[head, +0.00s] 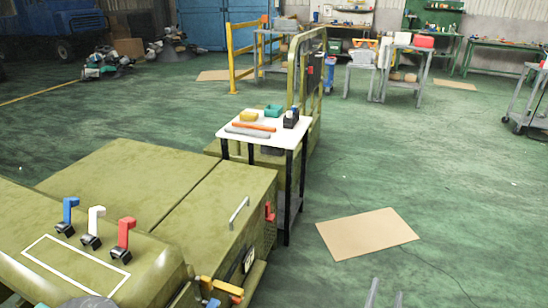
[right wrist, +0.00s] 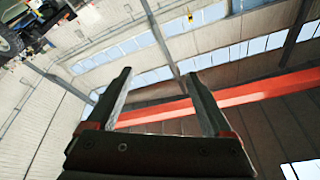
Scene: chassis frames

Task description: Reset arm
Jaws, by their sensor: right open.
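My right gripper (head: 384,293) shows at the bottom edge of the head view, right of centre, as two grey fingertips apart from each other. In the right wrist view its two dark fingers (right wrist: 158,92) stand wide apart with nothing between them. My left gripper is not in view. The olive-green chassis (head: 130,172) fills the lower left of the head view. Blue (head: 70,213), white (head: 96,225) and red (head: 125,238) levers stand on its near panel.
A small white-topped table (head: 240,117) beside the chassis holds several small items. A flat cardboard sheet (head: 366,233) lies on the green floor. A yellow rail (head: 233,58) and workbenches (head: 408,62) stand farther back. The floor at right is mostly clear.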

